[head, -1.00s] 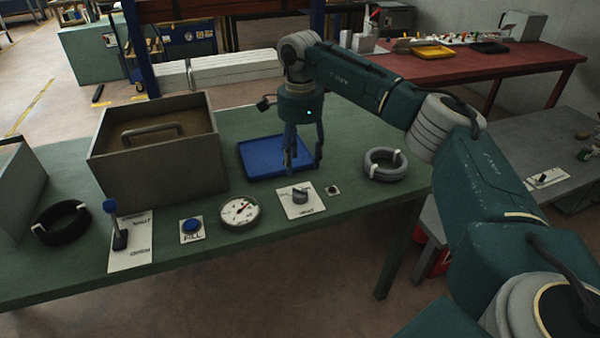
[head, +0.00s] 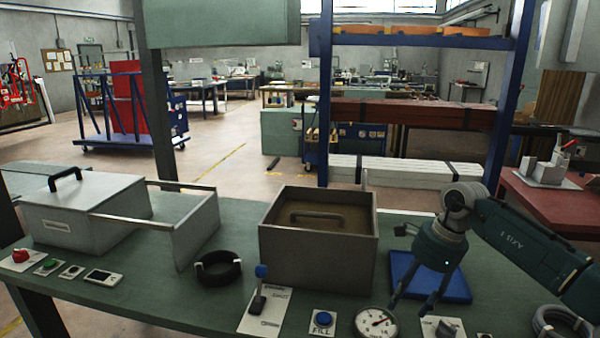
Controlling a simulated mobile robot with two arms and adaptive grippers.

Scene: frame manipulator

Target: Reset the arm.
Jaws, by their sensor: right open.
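My right arm comes in from the right in the head view. Its gripper (head: 414,302) points down over the green table, with its fingers apart and nothing between them. It hangs in front of the blue tray (head: 440,278), between the tray and the round gauge (head: 375,322). The open grey box (head: 318,245) with a handle inside stands to the left of the gripper, apart from it. My left gripper is not in view.
A blue lever (head: 259,285) and a blue FILL button (head: 323,319) sit near the front. A black coil (head: 218,268) lies beside a grey lidded case (head: 85,210). A grey coil (head: 562,322) lies at right. A knob (head: 445,328) is at the front edge.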

